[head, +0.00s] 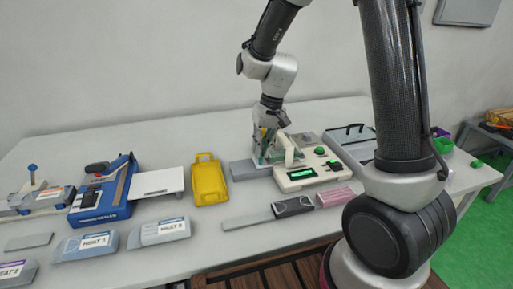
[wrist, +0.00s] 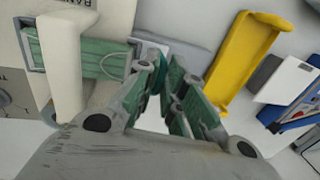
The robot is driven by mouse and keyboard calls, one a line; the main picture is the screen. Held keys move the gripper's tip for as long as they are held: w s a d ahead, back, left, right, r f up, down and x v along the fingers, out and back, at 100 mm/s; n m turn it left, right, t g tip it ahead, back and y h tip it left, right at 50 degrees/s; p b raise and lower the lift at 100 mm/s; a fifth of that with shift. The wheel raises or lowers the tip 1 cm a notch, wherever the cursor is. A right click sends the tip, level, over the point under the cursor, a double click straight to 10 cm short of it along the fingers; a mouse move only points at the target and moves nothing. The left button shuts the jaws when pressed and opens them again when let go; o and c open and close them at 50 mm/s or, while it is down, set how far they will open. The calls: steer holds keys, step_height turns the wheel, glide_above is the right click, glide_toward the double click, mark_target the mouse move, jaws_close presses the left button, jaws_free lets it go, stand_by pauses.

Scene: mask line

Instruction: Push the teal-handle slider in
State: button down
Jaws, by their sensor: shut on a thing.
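The white machine (head: 310,173) with a green-lit display stands right of the table's middle. In the wrist view, a pale green pleated piece with a thin loop (wrist: 85,50) lies in a slot of its body, beneath a white crosspiece (wrist: 75,60). My gripper (head: 264,158) points down at the machine's left side. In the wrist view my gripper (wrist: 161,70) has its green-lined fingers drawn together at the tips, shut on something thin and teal. The fingers hide most of it, so I cannot see how far the slider stands out.
A grey block (head: 245,171) lies just left of the machine. A yellow tray (head: 209,183) is further left, beside a white plate (head: 157,182) and a blue device (head: 103,195). A pink block (head: 335,196) and a dark grey item (head: 293,207) lie in front.

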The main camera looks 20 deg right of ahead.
steer(key=c, duration=1.5)
jaws_free()
steer(key=shift+d, duration=0.25)
steer(key=shift+r, duration=0.1)
steer(key=r, duration=0.4)
steer(key=d+r, duration=0.1)
steer(key=r, duration=0.2)
steer(key=d+r, duration=0.1)
steer(key=r, duration=0.3)
steer(key=shift+d+r, duration=0.15)
steer(key=shift+r, duration=0.2)
steer(key=shift+d, duration=0.1)
steer(key=s+d+r+t, duration=0.1)
steer(key=s+d+r, duration=0.1)
steer(key=s+d, duration=0.2)
steer(key=s+d+r+t+h, duration=0.1)
steer(key=s+d, duration=0.3)
steer(key=s, duration=0.6)
steer(key=s+d+r+t+h, duration=0.1)
steer(key=s+d+r+t, duration=0.1)
steer(key=s, duration=0.6)
steer(key=shift+d+r, duration=0.3)
steer(key=shift+d, duration=0.35)
steer(key=shift+d+r, duration=0.3)
steer(key=shift+d, duration=0.3)
